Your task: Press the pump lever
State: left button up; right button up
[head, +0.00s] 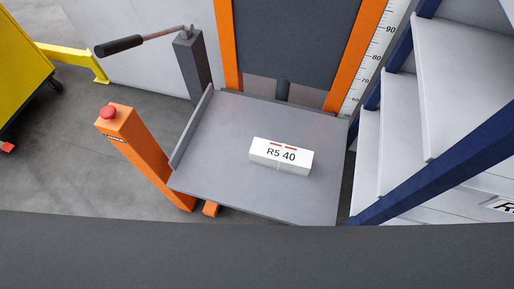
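The pump lever (153,38) is a thin brownish rod with a black grip (118,46) at its left end. It is joined to the top of a dark grey post (193,66) at the back left of the lift platform. The lever lies close to level, with the grip end slightly lower. Nothing touches it. Neither of my grippers shows in the head view.
A grey platform (215,150) carries a white box (281,155) marked "R5 40". An orange post (147,155) with a red button (108,112) stands at the front left. White shelves with blue posts (425,165) stand right. A yellow cabinet (18,60) stands far left.

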aim_at(102, 50)
jog(key=z, duration=1)
jog(key=k+j, duration=0.1)
jog(key=j, duration=0.6)
jog(key=k+j, duration=0.1)
jog(key=j, duration=1.25)
jog(key=k+j, duration=0.15)
jog(key=j, duration=0.5)
jog(key=i+l, duration=0.1)
jog(key=l, duration=0.2)
